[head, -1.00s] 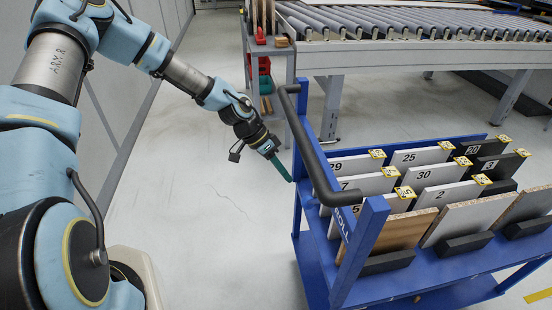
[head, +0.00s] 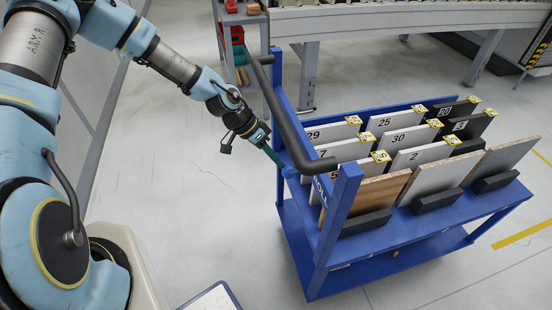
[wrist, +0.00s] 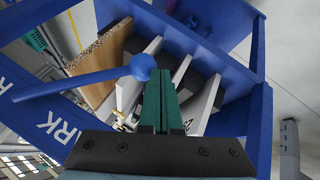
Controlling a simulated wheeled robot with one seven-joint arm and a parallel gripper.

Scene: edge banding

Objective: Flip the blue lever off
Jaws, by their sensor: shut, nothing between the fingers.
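The blue lever (wrist: 75,84) shows in the wrist view as a straight rod that ends in a round blue knob (wrist: 143,67). My gripper (wrist: 161,78) has its teal fingers shut and empty, with the tips just right of the knob. I cannot tell whether they touch it. In the head view my gripper (head: 277,161) points down and right at the left side of the blue cart (head: 347,207). The small blue knob shows by the fingertips there. Most of the rod is hard to make out in that view.
A dark handle bar (head: 284,118) runs along the cart's left end, close to my gripper. Numbered panels (head: 400,140) stand in rows on the cart. A roller conveyor (head: 400,18) is behind. A pale board edge (head: 212,297) shows at the bottom.

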